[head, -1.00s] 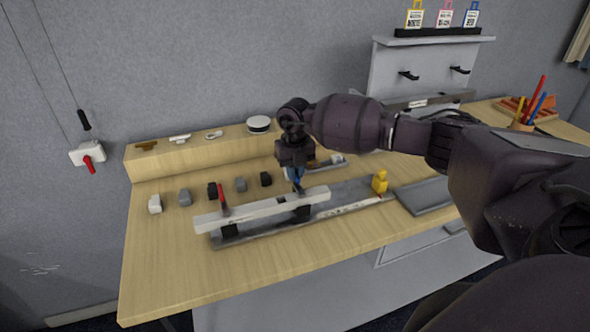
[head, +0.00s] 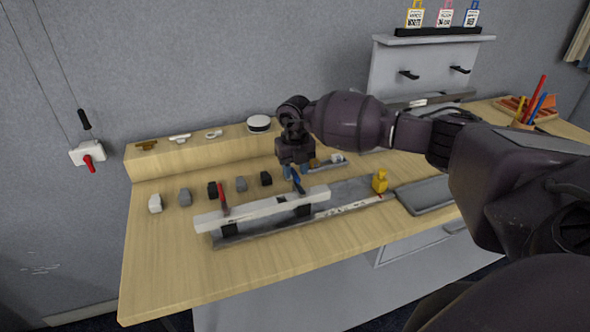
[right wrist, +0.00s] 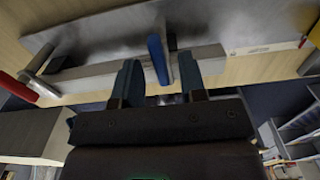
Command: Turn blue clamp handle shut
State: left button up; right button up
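The blue clamp handle (head: 298,181) stands at the right part of the pale bar, tilted a little in the head view. In the right wrist view the blue handle (right wrist: 157,60) shows between the two fingers, with a gap on each side. My right gripper (right wrist: 158,78) is open; in the head view the right gripper (head: 294,170) hangs over the handle and partly hides it. A red clamp handle (head: 223,198) stands near the bar's left end. The pale bar (head: 260,209) lies over a grey metal base (head: 262,233). My left gripper is not in view.
Several small blocks (head: 185,197) line the table behind the bar. A yellow piece (head: 379,181) stands right of the bar, near a grey tray (head: 425,194). A raised wooden shelf (head: 198,152) runs along the back. The table's front left is clear.

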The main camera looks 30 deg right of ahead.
aim_at(295, 173)
notch_tip(295, 173, up, 10)
jog(key=shift+r+b, duration=0.25)
jog(key=shift+b, duration=0.05)
jog(key=shift+f, duration=0.1)
dwell(0.5)
